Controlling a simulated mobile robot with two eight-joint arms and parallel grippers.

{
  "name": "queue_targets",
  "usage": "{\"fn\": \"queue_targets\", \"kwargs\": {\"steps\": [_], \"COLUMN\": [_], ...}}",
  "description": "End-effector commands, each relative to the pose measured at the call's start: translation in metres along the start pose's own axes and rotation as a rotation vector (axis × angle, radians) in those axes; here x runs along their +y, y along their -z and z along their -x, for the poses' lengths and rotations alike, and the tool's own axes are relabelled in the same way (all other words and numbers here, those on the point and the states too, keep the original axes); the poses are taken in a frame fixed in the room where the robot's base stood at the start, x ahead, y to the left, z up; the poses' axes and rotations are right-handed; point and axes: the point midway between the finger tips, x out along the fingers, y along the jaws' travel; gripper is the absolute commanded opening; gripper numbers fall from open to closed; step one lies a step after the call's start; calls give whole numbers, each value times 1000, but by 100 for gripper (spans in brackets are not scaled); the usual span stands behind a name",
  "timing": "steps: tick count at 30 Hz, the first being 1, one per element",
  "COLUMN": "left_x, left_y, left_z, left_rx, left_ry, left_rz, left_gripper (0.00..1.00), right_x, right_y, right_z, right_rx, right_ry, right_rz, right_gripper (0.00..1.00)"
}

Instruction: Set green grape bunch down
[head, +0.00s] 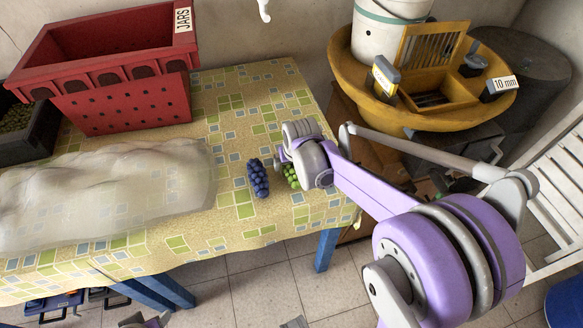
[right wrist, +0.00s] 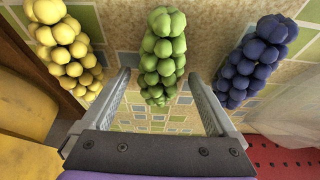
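The green grape bunch (right wrist: 163,60) lies on the patterned tablecloth in the right wrist view, between the two fingers of my right gripper (right wrist: 160,78). The fingers are spread wide, with a gap on either side of the bunch. In the head view the green bunch (head: 291,176) is partly hidden by my right gripper (head: 281,158). A dark blue grape bunch (head: 257,178) lies just left of it and also shows in the right wrist view (right wrist: 252,62). Of my left arm, only a small grey and purple part shows at the bottom edge of the head view.
A yellow grape bunch (right wrist: 65,45) lies on the other side of the green one. A red crate labelled JARS (head: 120,98) stands at the back left, with a translucent sheet (head: 105,195) in front. A round wooden tub (head: 350,70) stands beyond the table's right edge.

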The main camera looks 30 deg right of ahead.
Motion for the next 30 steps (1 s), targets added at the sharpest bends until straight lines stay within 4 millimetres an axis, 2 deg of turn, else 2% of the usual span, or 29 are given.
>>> {"fn": "queue_targets", "kwargs": {"steps": [1,2,12,15,24,26,30], "left_x": [0,0,0,0,0,0,0], "left_y": [0,0,0,0,0,1,3], "left_z": [0,0,0,0,0,1,4], "left_rx": [0,0,0,0,0,0,2], "left_ry": [0,0,0,0,0,0,0], "left_rz": [0,0,0,0,0,0,0], "left_gripper": [50,50,50,50,50,50,50], "right_x": [0,0,0,0,0,0,0], "right_y": [0,0,0,0,1,3,12], "right_z": [0,0,0,0,3,7,30], "right_rx": [0,0,0,0,1,1,1], "right_ry": [0,0,0,0,0,0,0], "right_rz": [0,0,0,0,0,0,0], "right_gripper": [82,77,15,0,0,0,0]}}
